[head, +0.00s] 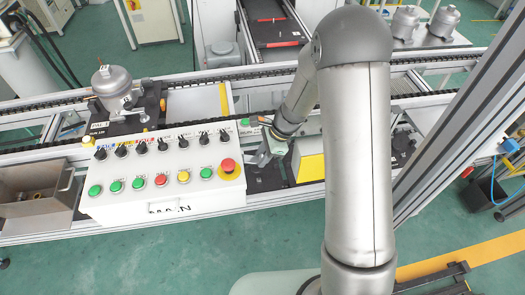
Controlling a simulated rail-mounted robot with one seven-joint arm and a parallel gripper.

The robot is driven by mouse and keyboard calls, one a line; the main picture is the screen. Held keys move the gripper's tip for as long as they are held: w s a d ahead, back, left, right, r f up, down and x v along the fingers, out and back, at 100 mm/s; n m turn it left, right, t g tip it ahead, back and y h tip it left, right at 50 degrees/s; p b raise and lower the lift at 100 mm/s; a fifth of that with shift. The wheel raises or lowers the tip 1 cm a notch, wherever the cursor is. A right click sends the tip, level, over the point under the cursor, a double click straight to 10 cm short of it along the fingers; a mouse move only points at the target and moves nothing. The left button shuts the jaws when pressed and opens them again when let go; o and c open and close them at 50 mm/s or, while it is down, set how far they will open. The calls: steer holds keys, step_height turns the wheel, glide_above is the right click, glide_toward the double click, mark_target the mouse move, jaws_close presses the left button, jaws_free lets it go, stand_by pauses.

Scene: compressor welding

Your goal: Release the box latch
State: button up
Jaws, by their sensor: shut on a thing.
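My gripper (264,156) is low over the conveyor line, between the white control box and a white box with a yellow lower side (310,168). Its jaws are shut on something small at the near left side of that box. The held part is too small to make out clearly, but it fits the box latch. My own arm covers the right part of the box. Whether the latch is fastened or loose cannot be told from here.
The control box (160,208) with knobs, coloured buttons and a red emergency stop stands close left of my gripper. A grey compressor (114,88) sits on a black fixture at the left. A metal bin (35,190) is at far left. Rails run behind.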

steer(key=shift+a+r+h+p, duration=0.1)
steer(key=shift+r+h+p, duration=0.5)
steer(key=shift+h+p, duration=0.6)
steer(key=o, duration=1)
steer(key=b+v, duration=0.2)
steer(key=v, duration=1.5)
steer(key=shift+s+r, duration=0.15)
steer(key=shift+r, duration=0.05)
steer(key=s+d+n+h, duration=0.1)
steer(key=s+d+n, duration=0.1)
steer(key=s+n, duration=0.3)
steer(key=s+d+r+n+t+h, duration=0.1)
steer(key=s+d+n, duration=0.2)
steer(key=s+n, duration=0.3)
steer(key=s+d+r+n+b, duration=0.1)
steer(key=s+d+n, duration=0.2)
steer(key=s, duration=0.9)
steer(key=shift+s+n+t+h, duration=0.3)
steer(key=shift+n+h, duration=0.1)
steer(key=shift+n, duration=0.8)
